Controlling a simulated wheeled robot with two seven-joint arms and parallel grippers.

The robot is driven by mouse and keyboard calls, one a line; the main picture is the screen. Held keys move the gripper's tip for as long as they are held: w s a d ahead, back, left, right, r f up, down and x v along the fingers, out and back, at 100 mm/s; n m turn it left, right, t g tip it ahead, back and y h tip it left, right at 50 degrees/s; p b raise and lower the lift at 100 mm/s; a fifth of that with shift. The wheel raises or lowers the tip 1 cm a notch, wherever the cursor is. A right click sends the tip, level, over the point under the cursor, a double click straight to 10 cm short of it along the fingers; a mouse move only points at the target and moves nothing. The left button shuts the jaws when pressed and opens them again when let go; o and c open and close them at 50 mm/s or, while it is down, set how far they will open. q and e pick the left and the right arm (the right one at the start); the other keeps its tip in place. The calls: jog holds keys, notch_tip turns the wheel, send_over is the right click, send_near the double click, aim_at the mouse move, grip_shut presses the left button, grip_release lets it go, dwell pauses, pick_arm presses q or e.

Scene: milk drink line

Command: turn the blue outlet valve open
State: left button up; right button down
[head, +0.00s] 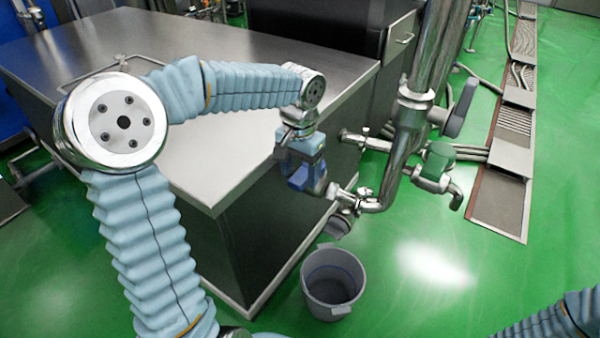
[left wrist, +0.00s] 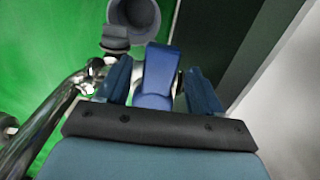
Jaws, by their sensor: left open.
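The blue outlet valve handle (left wrist: 158,72) shows in the left wrist view, standing between the two fingers of my left gripper (left wrist: 160,88). A gap shows on each side of the handle, so the jaws are open around it; I cannot tell whether either finger touches it. In the head view my left gripper (head: 307,178) points down at the valve by the lower pipe end and largely hides the handle. My right gripper is out of view; only part of my right arm shows at the lower right.
A grey bucket (head: 333,290) stands on the green floor below the outlet. A steel-topped cabinet (head: 225,150) is close behind and left of my left gripper. A vertical steel pipe (head: 392,170) with a green-handled valve (head: 439,160) and a grey handle (head: 461,108) stands to the right.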

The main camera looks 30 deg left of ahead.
pick_arm(q)
jog(key=shift+f, duration=0.3)
grip_shut()
